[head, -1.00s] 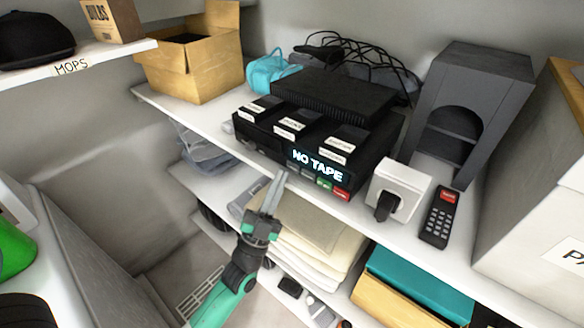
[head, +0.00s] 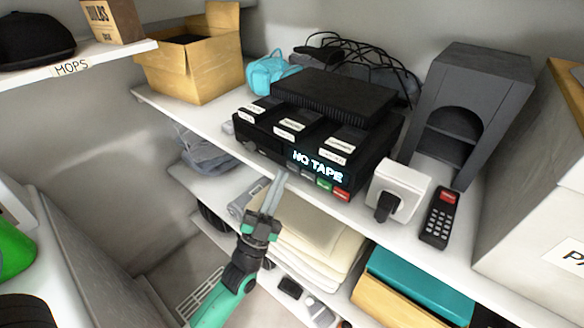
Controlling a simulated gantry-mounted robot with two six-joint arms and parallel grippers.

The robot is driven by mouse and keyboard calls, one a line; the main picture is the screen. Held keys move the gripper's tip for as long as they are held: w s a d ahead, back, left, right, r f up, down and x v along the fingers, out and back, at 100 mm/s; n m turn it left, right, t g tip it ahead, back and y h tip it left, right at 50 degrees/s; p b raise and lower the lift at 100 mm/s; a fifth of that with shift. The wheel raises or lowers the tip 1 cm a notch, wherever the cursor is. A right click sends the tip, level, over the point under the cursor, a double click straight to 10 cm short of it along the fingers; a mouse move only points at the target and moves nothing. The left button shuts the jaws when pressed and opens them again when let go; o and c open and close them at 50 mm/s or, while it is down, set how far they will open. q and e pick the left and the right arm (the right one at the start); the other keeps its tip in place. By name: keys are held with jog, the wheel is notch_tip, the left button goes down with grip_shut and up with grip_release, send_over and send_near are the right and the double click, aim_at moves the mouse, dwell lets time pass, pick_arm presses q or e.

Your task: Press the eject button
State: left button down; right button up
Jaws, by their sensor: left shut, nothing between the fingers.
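A black tape player (head: 300,140) sits on the upper white shelf, its display reading "NO TAPE". Small buttons line its front below the display, among them a green button (head: 323,185) and a red button (head: 341,193); their labels are too small to read. Three labelled black tapes stand out from its top front. My left gripper (head: 277,183) is shut and empty, its fingertips just in front of the player's lower front edge, left of the green and red buttons. I cannot tell whether the tips touch the player. My right gripper is not in view.
A white socket box (head: 400,187) with a black plug and a black remote (head: 438,217) sit right of the player. A grey speaker-like case (head: 482,95), an open cardboard box (head: 190,62) and a cyan bag (head: 268,72) share the shelf. Folded cloths (head: 315,240) lie below.

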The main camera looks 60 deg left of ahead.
pick_arm(q)
jog(key=shift+w, duration=0.1)
dwell(0.7)
jog(key=shift+w+a, duration=0.2)
jog(key=shift+w, duration=0.1)
jog(key=shift+w+a+b, duration=0.1)
jog(key=shift+w+b, duration=0.2)
jog(key=shift+b, duration=0.05)
dwell(0.5)
jog(key=shift+w+a+f, duration=0.1)
jog(key=shift+w+f, duration=0.05)
jog(key=shift+f, duration=0.1)
dwell(0.6)
jog(key=shift+s+r, duration=0.2)
jog(key=shift+s, duration=0.15)
jog(key=shift+s+d, duration=0.25)
jog(key=shift+s, duration=0.1)
jog(key=shift+s+d+p, duration=0.2)
jog(key=shift+s+d, duration=0.15)
jog(key=shift+s, duration=0.4)
jog(key=shift+s+d+p, duration=0.25)
jog(key=shift+s+d, duration=0.1)
jog(key=shift+s, duration=0.35)
jog(key=shift+s+d+p, duration=0.2)
jog(key=shift+s+d, duration=0.15)
jog(key=shift+s, duration=0.4)
